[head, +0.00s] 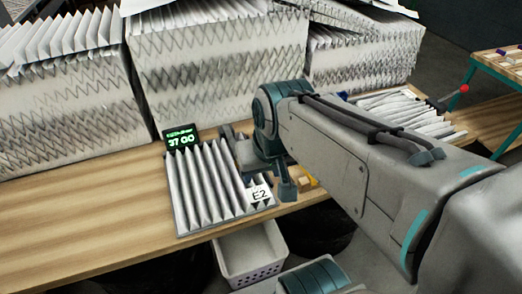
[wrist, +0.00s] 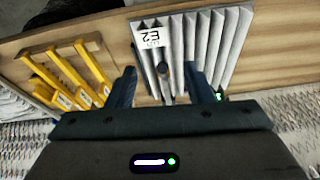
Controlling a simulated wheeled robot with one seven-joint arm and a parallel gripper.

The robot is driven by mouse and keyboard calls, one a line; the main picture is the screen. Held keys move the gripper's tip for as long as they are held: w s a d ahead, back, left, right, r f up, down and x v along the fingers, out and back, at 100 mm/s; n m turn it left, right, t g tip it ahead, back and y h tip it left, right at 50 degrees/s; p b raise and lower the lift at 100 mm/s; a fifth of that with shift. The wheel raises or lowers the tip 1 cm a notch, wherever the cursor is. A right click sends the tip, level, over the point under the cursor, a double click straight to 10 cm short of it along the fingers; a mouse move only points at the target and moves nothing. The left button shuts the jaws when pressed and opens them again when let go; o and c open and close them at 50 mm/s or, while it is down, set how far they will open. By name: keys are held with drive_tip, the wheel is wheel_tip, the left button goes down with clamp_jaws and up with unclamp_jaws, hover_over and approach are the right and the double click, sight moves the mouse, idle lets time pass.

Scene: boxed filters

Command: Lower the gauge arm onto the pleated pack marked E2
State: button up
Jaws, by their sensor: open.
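The pleated pack marked E2 (head: 208,185) lies on the wooden bench, its white label at the front right corner. In the wrist view the pack (wrist: 216,45) lies beyond my fingers. A small display with green digits (head: 181,138) reading about 37.00 stands behind it. A dark slim part with a rounded end (wrist: 163,72), seemingly the gauge arm, shows between my fingers over the pack; contact cannot be told. My gripper (head: 270,180) is at the pack's right side, partly hidden by my arm. In the wrist view my gripper (wrist: 165,88) is open, fingers apart.
Tall stacks of white pleated filters (head: 215,70) line the bench's back. Yellow bars (wrist: 82,68) lie beside the pack. A white basket (head: 252,252) sits below the front edge. A red-knobbed rod (head: 464,88) stands at right. Bare wood (head: 90,215) lies left of the pack.

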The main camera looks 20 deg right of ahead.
drive_tip(key=w+d+f+m+y+b, duration=0.1)
drive_tip(key=w+d+m+y+b, duration=0.25)
drive_tip(key=w+m+b, duration=0.4)
drive_tip(key=shift+m+h, duration=0.25)
drive_tip(key=shift+m, duration=0.1)
drive_tip(key=x, duration=0.4)
drive_tip(key=w+p+x, duration=0.1)
drive_tip(key=x, duration=0.4)
drive_tip(key=d+x, duration=0.1)
drive_tip(key=x, duration=0.4)
drive_tip(key=shift+w, duration=0.2)
